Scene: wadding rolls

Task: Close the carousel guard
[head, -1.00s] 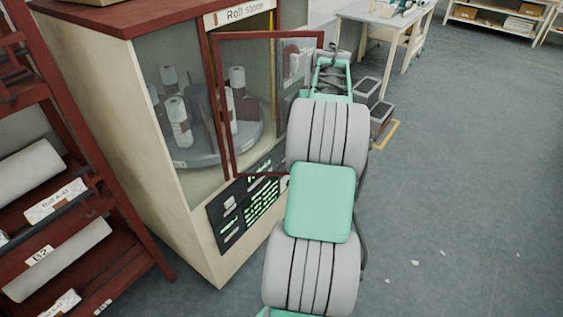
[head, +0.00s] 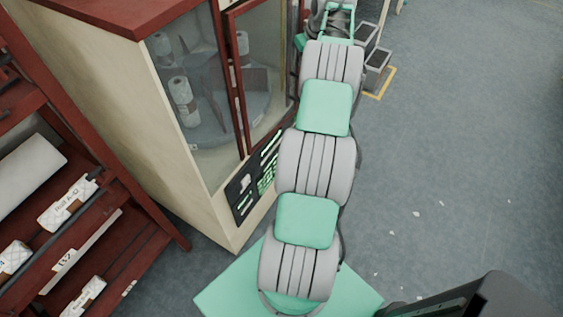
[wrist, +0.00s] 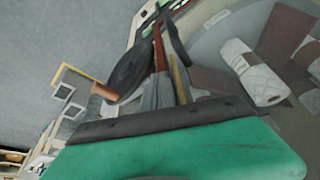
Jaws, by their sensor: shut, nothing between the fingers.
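The carousel guard (head: 231,65) is a red-framed clear door on the front of the roll store cabinet. White rolls on the grey carousel show through the panes (head: 181,92), and one roll (wrist: 250,72) is large in the wrist view. My gripper (wrist: 168,92) is shut and empty, near a red edge of the frame (wrist: 160,52). I cannot tell whether they touch. In the head view my arm hides its fingers.
A red rack (head: 150,228) with wrapped rolls stands left of the cabinet (head: 120,110). Dark-topped boxes (head: 377,60) stand on the floor beyond my arm, by a yellow floor marking (head: 380,94). The grey floor (head: 460,150) on the right is mostly clear, with small white scraps.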

